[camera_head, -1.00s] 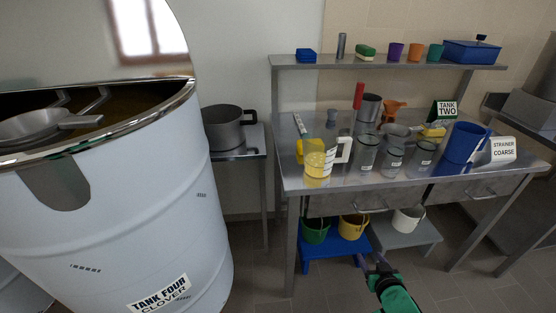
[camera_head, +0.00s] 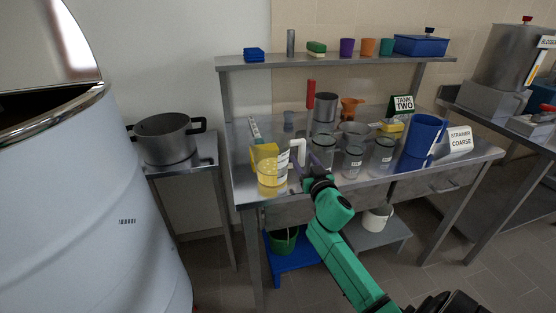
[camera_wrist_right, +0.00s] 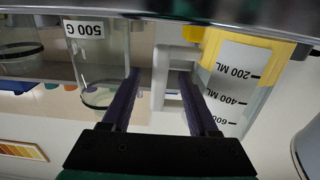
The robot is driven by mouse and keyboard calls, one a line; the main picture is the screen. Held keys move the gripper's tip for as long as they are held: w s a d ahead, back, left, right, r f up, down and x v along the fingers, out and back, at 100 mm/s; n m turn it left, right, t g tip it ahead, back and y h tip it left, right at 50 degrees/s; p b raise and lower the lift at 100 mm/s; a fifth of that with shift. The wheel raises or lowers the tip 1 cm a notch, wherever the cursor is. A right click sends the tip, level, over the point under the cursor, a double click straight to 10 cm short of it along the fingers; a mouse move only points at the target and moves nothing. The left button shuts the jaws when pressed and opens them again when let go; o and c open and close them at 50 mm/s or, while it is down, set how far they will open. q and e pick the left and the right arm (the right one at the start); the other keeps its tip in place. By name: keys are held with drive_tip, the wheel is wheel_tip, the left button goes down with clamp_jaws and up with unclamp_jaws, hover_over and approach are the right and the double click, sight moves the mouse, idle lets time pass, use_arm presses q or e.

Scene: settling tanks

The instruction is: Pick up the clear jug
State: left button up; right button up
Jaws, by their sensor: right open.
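The clear jug (camera_head: 271,170) stands on the steel table near its left front corner, with a white handle on its right side. In the right wrist view the jug (camera_wrist_right: 232,85) appears upside down, with black ML marks, yellow near its base and the white handle (camera_wrist_right: 160,72). My right gripper (camera_head: 304,160) is at the handle, open. In the wrist view its two dark fingers (camera_wrist_right: 158,88) lie on either side of the handle's upright part, with nothing gripped. Whether a finger touches the handle I cannot tell. My left gripper is not in view.
Several glass jars (camera_head: 353,163) stand close right of the handle; one jar (camera_wrist_right: 98,65) is beside a finger. A shelf (camera_head: 340,61) with cups runs above. A pot (camera_head: 166,138) stands left.

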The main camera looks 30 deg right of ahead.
drive_tip(key=x, duration=0.3)
drive_tip(key=shift+f, duration=0.2)
drive_tip(key=shift+s+r, duration=0.1)
drive_tip(key=c, duration=0.3)
clamp_jaws()
idle(0.7)
